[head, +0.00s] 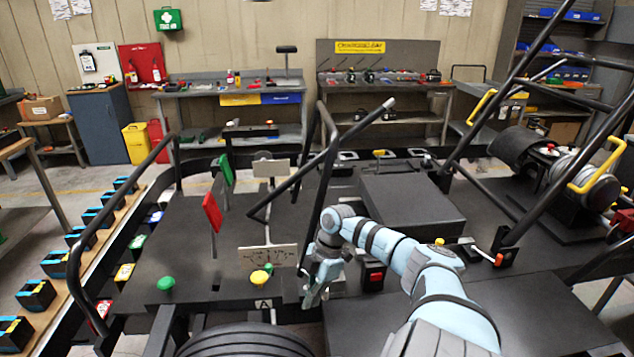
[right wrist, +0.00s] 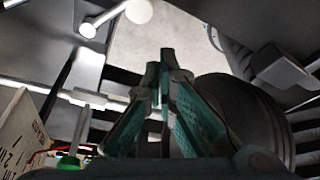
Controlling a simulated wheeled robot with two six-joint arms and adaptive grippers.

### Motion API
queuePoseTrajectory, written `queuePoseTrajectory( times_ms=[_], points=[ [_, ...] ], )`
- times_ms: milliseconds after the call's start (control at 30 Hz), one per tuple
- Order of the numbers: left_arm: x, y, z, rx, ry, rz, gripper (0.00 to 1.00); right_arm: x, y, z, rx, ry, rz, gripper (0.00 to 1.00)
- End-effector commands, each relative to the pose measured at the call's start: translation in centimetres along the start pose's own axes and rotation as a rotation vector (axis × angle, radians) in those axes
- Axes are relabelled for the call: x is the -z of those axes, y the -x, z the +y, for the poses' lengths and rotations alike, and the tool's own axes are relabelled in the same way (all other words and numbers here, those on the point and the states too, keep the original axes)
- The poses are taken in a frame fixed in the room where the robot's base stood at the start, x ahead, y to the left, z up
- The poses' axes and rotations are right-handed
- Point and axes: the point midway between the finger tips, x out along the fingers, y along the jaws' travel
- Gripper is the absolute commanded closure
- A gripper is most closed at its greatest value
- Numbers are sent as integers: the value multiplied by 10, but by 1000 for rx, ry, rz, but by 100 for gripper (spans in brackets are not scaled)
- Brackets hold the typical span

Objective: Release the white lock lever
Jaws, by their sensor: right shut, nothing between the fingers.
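My right gripper (head: 313,297) points down beside the front of the kart stand, near the sign marked A. It is shut and empty; in the right wrist view its green-sided fingers (right wrist: 161,65) meet at the tips. Ahead of them in that view, a short bar with round white ends (right wrist: 88,30) shows at the top, apart from the fingertips; I cannot tell if it is the white lock lever. In the head view, my gripper and arm hide part of this area. My left gripper is out of view.
A black tyre (head: 245,342) is close to the gripper, and shows in the right wrist view too (right wrist: 240,110). Yellow (head: 259,278) and green (head: 166,284) knobs stand to the left. A red button box (head: 374,277) is just right. Black frame tubes (head: 328,170) rise behind.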

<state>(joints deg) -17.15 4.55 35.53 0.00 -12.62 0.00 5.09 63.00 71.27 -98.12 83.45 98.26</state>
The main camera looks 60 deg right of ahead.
Motion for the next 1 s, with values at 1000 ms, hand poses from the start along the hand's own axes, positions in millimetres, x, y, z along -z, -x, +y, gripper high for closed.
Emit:
queuePoseTrajectory(
  times_ms=[1000],
  points=[
    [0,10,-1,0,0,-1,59,10,100,6,-2,-2,0,100]
  ],
)
